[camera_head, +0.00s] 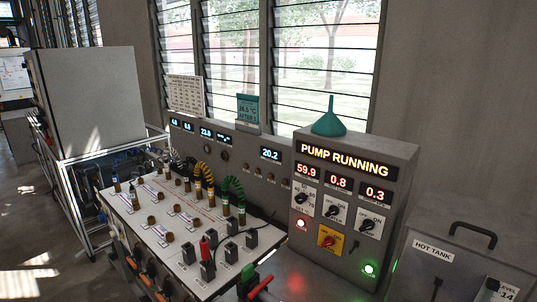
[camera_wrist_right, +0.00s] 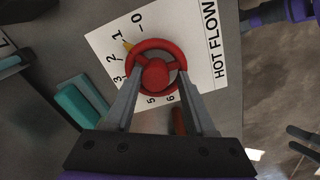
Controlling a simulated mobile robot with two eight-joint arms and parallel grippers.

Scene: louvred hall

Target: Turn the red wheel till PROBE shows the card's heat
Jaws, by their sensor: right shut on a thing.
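The red wheel (camera_wrist_right: 157,73) shows in the right wrist view on a white plate (camera_wrist_right: 204,35) marked HOT FLOW with a numbered scale. A yellow pointer (camera_wrist_right: 127,44) at its rim lies near the 1. My right gripper (camera_wrist_right: 160,76) is shut on the wheel, one finger at each side. In the head view the teal card (camera_head: 248,108) stands on top of the back panel; it gives a figure in °C, too small to read surely. A display (camera_head: 270,153) below it shows 20.2; its label is not legible, so I cannot tell whether it is PROBE.
The pump box (camera_head: 344,155) reads PUMP RUNNING, with 59.9, 0.8 and 0.3 beneath. A teal funnel (camera_head: 329,119) stands on it. The bench panel (camera_head: 170,218) holds several plugs and hoses. The hot tank (camera_head: 457,245) is at the right.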

